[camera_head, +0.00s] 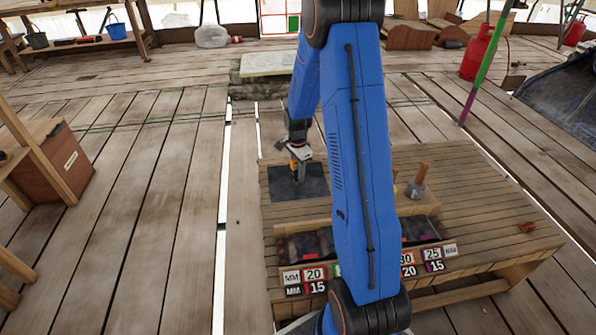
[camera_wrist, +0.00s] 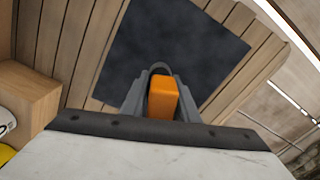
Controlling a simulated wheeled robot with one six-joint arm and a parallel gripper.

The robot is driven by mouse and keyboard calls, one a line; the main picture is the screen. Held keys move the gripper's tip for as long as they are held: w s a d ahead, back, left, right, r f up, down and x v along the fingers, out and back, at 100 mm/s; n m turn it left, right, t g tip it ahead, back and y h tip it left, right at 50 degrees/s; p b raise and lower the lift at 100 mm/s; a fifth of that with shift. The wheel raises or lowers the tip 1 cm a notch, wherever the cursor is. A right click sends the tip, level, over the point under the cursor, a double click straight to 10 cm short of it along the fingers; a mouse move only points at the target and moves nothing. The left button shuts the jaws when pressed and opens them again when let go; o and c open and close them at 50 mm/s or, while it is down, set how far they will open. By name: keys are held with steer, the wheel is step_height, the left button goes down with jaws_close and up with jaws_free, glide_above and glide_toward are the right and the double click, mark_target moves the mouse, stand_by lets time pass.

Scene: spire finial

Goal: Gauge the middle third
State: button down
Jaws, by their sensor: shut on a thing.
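My gripper (camera_wrist: 160,100) is shut on an orange block-shaped piece (camera_wrist: 163,97), seen close in the wrist view between the grey fingers. In the head view my gripper (camera_head: 298,172) hangs over a dark square mat (camera_head: 283,190) on the slatted wooden bench (camera_head: 480,200). The mat (camera_wrist: 185,35) also fills the upper middle of the wrist view. The lower end of the orange piece is hard to see, so I cannot tell whether it touches the mat. A rack (camera_head: 290,262) at the bench front carries number labels such as 20, 15, 30 and 25. My blue arm hides its middle.
A wooden-handled tool with a grey head (camera_head: 416,188) stands on the bench right of my arm. A small orange-red scrap (camera_head: 527,227) lies at the right. A wooden box (camera_head: 50,160) stands on the floor at left. The bench's right part is mostly clear.

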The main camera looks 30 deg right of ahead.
steer(key=c, duration=1.3)
jaws_free()
